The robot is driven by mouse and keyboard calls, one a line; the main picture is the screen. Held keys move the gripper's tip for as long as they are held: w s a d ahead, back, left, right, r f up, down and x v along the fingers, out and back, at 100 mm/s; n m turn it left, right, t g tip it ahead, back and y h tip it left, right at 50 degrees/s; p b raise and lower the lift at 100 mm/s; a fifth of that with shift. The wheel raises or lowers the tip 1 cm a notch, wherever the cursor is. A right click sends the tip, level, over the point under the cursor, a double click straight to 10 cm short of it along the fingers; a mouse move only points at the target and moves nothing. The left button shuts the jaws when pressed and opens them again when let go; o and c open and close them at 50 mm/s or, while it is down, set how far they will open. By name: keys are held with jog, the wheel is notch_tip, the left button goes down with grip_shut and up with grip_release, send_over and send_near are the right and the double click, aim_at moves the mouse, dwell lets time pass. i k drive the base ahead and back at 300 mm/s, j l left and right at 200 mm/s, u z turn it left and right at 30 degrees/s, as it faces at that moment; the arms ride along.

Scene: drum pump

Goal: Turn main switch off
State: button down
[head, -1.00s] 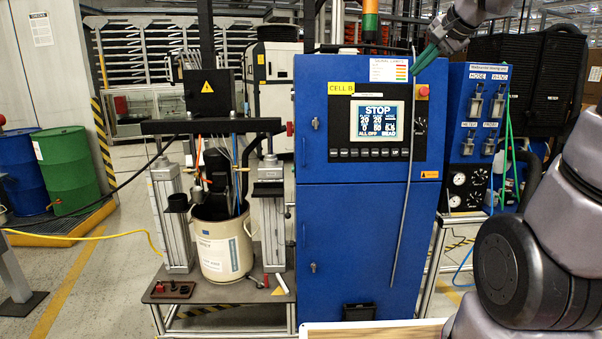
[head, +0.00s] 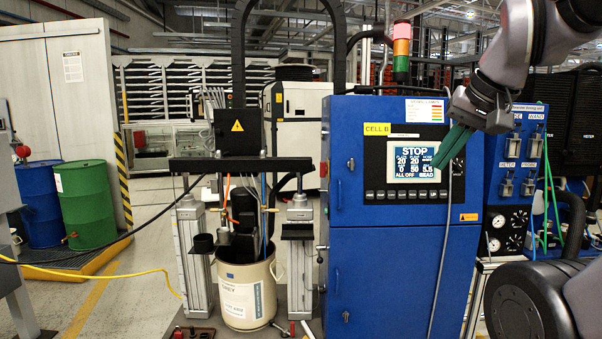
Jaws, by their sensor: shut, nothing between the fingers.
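The blue control cabinet (head: 395,265) stands right of centre, with a lit screen (head: 418,162) that reads STOP. My gripper (head: 441,163) is shut and empty. Its green fingers point down and left, in front of the right part of the control panel, and overlap the screen's right edge. The fingers cover the place of the red knob on a yellow plate that showed earlier at the panel's upper right. I cannot tell whether they touch the panel. A small red knob (head: 323,168) sticks out at the cabinet's left side. No label marks the main switch.
The drum pump press (head: 240,165) with a pale drum (head: 247,290) stands left of the cabinet. A blue gauge panel (head: 520,170) with hoses is at right. A grey cable hangs down the cabinet front. Green (head: 87,205) and blue (head: 40,205) drums stand far left.

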aim_at(324, 168)
jog(key=i+j, duration=0.1)
jog(key=j, duration=0.2)
jog(key=i+j, duration=0.1)
jog(key=j, duration=0.15)
jog(key=i+u, duration=0.3)
jog(key=i+l+u, duration=0.15)
jog(key=i+u, duration=0.15)
jog(key=i, duration=0.05)
